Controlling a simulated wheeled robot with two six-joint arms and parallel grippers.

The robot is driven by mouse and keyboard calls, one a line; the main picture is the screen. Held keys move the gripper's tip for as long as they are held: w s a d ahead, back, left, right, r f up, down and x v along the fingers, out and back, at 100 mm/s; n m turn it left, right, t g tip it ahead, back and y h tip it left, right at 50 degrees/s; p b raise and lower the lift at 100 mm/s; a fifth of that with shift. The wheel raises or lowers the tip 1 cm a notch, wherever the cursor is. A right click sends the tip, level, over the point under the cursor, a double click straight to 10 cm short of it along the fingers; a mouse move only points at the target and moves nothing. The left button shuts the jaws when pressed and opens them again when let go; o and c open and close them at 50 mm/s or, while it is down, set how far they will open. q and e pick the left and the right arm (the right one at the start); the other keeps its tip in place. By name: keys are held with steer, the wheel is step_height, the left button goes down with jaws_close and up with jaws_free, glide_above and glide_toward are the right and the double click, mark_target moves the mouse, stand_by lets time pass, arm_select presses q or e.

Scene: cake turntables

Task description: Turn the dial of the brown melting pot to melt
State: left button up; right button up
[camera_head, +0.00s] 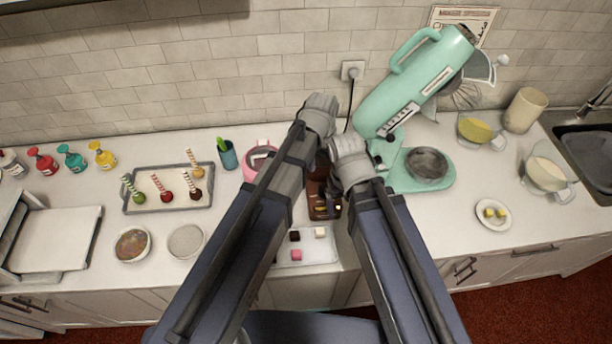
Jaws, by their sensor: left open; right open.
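The brown melting pot (322,190) stands on the counter in the middle of the head view. My arms cover much of it. Its front panel shows small yellow marks; the dial and its setting are too small and covered to read. My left gripper (319,115) is above and behind the pot, near the wall side. My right gripper (350,163) is over the pot's right side. Both are open with nothing seen in them, though their fingertips are mostly hidden. I cannot tell whether either touches the pot.
A pink pot (261,153) stands close on the left. A mint stand mixer (410,90) stands close on the right. A white tray (322,254) with small cubes lies in front. A cake-pop tray (150,205) is further left. A wall outlet (352,70) with a cord is behind.

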mark_target(324, 186)
arm_select(q)
steer(key=shift+d+f+b, duration=0.2)
steer(key=shift+b, duration=0.1)
steer(key=shift+a+f+b, duration=0.1)
steer(key=shift+f+b, duration=0.45)
steer(key=shift+f, duration=0.05)
steer(key=f+b, duration=0.6)
steer(key=shift+s+d+f, duration=0.15)
steer(key=shift+d, duration=0.1)
arm_select(e)
step_height(324, 186, down, 8)
steer(key=shift+d+r, duration=0.1)
arm_select(q)
steer(key=shift+c, duration=0.2)
jaws_close()
